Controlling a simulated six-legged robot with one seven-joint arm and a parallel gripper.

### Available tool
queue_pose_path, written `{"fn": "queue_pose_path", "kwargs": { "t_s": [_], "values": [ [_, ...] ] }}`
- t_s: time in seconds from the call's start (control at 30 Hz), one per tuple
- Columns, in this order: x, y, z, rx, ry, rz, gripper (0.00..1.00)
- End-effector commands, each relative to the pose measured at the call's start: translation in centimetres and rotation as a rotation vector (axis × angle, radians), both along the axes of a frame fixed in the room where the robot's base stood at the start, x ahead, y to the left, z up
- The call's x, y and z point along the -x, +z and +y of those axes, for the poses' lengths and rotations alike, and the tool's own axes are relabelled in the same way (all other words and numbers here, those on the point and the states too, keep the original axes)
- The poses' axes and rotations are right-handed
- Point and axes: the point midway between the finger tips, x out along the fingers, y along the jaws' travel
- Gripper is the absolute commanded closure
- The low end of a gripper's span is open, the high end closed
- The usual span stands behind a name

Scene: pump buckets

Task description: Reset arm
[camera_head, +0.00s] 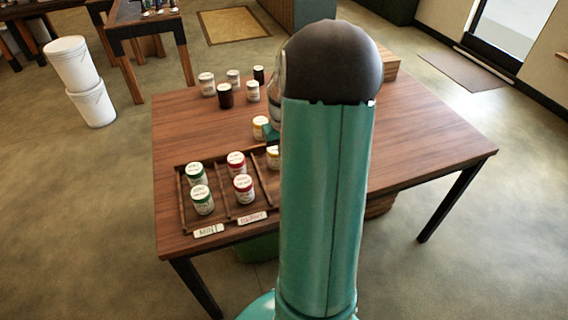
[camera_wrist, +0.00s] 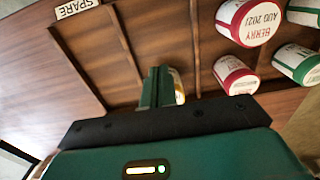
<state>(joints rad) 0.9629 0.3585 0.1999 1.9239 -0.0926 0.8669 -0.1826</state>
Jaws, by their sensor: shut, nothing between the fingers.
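My gripper (camera_wrist: 158,88) is shut and empty over the wooden divided tray (camera_wrist: 100,58). A yellow-marked jar (camera_wrist: 179,86) shows partly behind its fingers; whether they touch is unclear. In the head view my arm covers the tray's right part and most of my gripper. Two green-lidded jars (camera_head: 202,199) stand in the tray's left compartment and two red-lidded jars (camera_head: 243,188) in the one beside it. A yellow-lidded jar (camera_head: 273,157) shows partly beside my arm; another yellow-lidded jar (camera_head: 260,127) is farther back. The wrist view shows a SPARE label (camera_wrist: 77,8).
The tray is on a brown wooden table (camera_head: 430,140), whose right side is clear. Several white and dark jars (camera_head: 225,96) stand at its back left. Stacked white buckets (camera_head: 93,103) stand on the floor at left. Another table (camera_head: 145,28) is behind.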

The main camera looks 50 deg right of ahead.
Motion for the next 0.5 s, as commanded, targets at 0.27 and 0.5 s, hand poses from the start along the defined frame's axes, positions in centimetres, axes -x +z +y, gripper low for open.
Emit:
{"fn": "queue_pose_path", "kwargs": {
  "t_s": [0.27, 0.5],
  "values": [
    [0.1, 0.9, 0.1, -0.002, 0.000, 0.000, 1.00],
    [-0.1, 1.7, 1.1, 0.010, 0.015, -0.006, 1.00]
  ]
}}
